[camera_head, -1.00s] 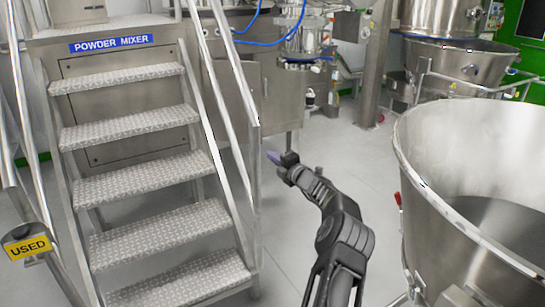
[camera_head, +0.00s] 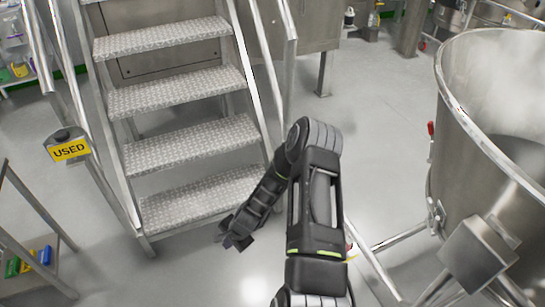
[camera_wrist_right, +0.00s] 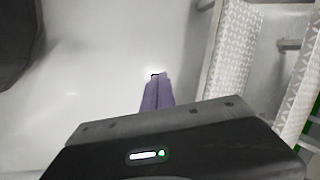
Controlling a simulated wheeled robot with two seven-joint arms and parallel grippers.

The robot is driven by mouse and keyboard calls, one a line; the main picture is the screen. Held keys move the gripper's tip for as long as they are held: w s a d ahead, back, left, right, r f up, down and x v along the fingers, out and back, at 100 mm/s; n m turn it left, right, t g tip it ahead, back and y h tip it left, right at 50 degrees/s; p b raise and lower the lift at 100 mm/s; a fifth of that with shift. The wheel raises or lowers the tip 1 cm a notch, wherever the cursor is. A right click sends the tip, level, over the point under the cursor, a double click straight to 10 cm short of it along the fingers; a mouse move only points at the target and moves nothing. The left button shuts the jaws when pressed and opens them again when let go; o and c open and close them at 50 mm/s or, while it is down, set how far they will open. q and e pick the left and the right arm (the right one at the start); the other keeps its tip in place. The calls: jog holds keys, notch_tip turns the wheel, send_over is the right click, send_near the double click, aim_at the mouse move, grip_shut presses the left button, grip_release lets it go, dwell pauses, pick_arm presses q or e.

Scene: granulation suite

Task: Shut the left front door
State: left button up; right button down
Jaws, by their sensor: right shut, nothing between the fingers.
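My right gripper (camera_head: 230,240) hangs low over the floor at the foot of the steel stairs, near the bottom step. In the right wrist view its purple fingers (camera_wrist_right: 157,95) are together with nothing between them, over bare pale floor. A steel cabinet (camera_head: 312,28) stands behind the stairs on the right, well away from the gripper. Its upper part is cut off by the picture's top edge. I cannot tell which of its panels is the left front door or whether it stands open. My left gripper is not in view.
A large steel bowl (camera_head: 480,130) stands at right. A low shelf (camera_head: 40,275) with coloured items is at lower left.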

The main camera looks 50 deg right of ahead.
jog(key=s+a+r+n+g+y, duration=0.2)
jog(key=s+a+n, duration=0.7)
jog(key=a, duration=0.6)
jog(key=s+a+r+n+g+y, duration=0.1)
jog(key=s+a+r+n+g, duration=0.1)
jog(key=s+a+n, duration=0.95)
pick_arm(q)
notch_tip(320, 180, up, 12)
jog(key=p, duration=1.2)
pick_arm(e)
jog(key=w+a+r+m, duration=0.1)
jog(key=r, duration=0.5)
jog(key=w+a+r+m, duration=0.1)
jog(key=a+r+m, duration=0.1)
jog(key=r, duration=0.4)
jog(key=shift+w+a+r, duration=0.15)
jog(key=shift+w, duration=0.1)
jog(key=shift+m, duration=0.25)
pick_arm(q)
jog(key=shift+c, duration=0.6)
